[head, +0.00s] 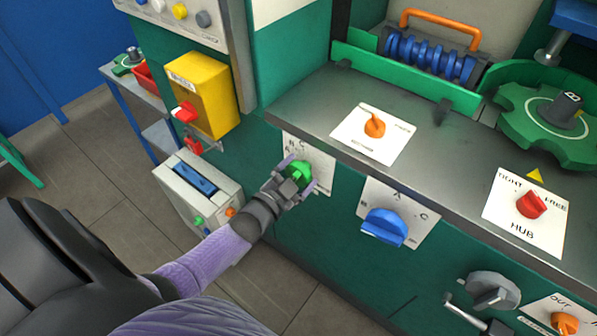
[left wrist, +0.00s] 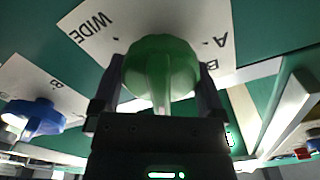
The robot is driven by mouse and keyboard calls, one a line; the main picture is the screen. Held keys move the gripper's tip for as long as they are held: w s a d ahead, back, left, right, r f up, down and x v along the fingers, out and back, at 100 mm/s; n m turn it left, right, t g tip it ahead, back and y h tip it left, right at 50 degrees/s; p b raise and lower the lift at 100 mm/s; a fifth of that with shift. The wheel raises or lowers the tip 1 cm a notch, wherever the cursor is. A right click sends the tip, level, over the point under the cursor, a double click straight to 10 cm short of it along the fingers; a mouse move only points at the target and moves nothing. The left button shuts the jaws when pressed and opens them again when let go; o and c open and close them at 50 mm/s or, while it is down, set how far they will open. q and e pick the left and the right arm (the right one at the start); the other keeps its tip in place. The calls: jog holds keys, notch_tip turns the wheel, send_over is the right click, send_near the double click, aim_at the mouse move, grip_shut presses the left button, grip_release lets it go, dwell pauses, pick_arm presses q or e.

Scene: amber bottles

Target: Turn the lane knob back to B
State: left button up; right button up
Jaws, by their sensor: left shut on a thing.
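My left gripper (head: 294,182) is shut on a green knob (head: 299,170) on a white plate (head: 320,172) on the green front panel of the machine. In the left wrist view, its two fingers lie on either side of the green knob (left wrist: 160,68), and its plate (left wrist: 100,25) shows the word WIDE and the letters A and B. The knob's ridge points down toward the gripper in that view. I cannot tell for sure which plate is the lane one. My right gripper is not in view.
A blue knob (head: 385,226) with lettered plate is to the right of my gripper. An orange knob (head: 374,127) and a red knob (head: 531,205) sit on the grey ledge above. A yellow box (head: 205,92) and a grey box (head: 192,184) stand at left.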

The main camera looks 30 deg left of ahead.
pick_arm(q)
jog(key=n, duration=0.6)
jog(key=shift+a+n, duration=0.15)
jog(key=shift+n, duration=0.15)
jog(key=n, duration=0.3)
jog(key=shift+f, duration=0.1)
jog(key=shift+a+n, duration=0.1)
jog(key=shift+n, duration=1.7)
jog(key=o, duration=0.9)
jog(key=shift+s+a+p, duration=0.2)
jog(key=shift+s+p, duration=0.25)
jog(key=shift+s, duration=2.05)
jog(key=shift+s+a+p, duration=0.2)
jog(key=shift+s+p, duration=0.25)
jog(key=shift+s, duration=2)
